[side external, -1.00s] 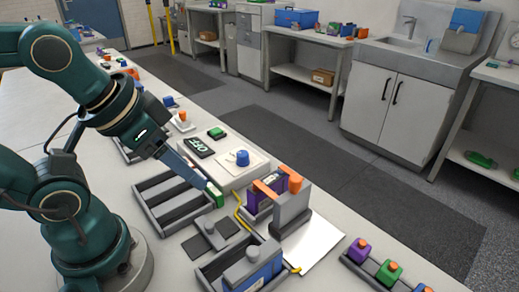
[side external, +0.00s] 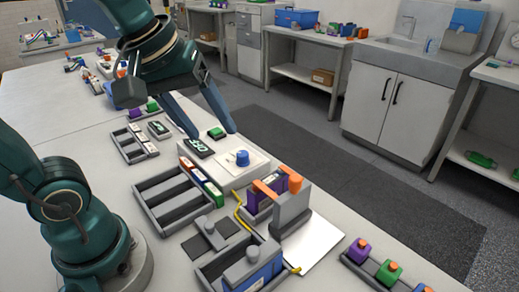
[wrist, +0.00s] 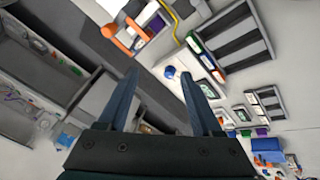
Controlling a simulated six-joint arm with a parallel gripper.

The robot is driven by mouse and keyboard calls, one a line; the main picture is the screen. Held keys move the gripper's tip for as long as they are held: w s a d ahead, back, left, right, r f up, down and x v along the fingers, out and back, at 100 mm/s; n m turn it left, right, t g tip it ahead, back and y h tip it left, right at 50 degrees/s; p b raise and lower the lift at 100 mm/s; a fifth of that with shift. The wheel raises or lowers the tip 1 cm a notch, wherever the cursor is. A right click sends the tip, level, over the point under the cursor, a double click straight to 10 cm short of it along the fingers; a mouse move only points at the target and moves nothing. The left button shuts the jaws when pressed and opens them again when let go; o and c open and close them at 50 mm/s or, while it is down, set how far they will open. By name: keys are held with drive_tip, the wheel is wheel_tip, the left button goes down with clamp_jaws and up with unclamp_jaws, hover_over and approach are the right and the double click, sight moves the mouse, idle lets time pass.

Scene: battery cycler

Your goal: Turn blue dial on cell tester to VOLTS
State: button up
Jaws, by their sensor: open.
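The cell tester (side external: 254,168) is a pale flat box with a blue dial (side external: 242,158) standing on its top. A dark sign reading OFF (side external: 198,147) and a green block or button (side external: 216,132) are at its far end. My gripper (side external: 214,133) points down with its fingers spread wide and empty, above the tester's far end, apart from the dial. In the wrist view the blue dial (wrist: 169,72) shows between the open fingertips, near the right one. The dial's pointer and its markings are too small to read.
A grey stand with an orange arm (side external: 290,205) and a yellow cable (side external: 238,212) are close to the right. A smaller tray (side external: 128,148) lies to the left.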

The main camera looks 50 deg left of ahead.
drive_tip(key=w+a+n+g, duration=0.2)
drive_tip(key=w+a+n, duration=0.1)
drive_tip(key=w+n, duration=0.3)
drive_tip(key=n+g, duration=0.3)
drive_tip(key=n, duration=0.1)
hover_over(242, 153)
wheel_tip(242, 153, down, 10)
drive_tip(key=shift+w+d+f, duration=0.15)
drive_tip(key=shift+f, duration=2.8)
clamp_jaws()
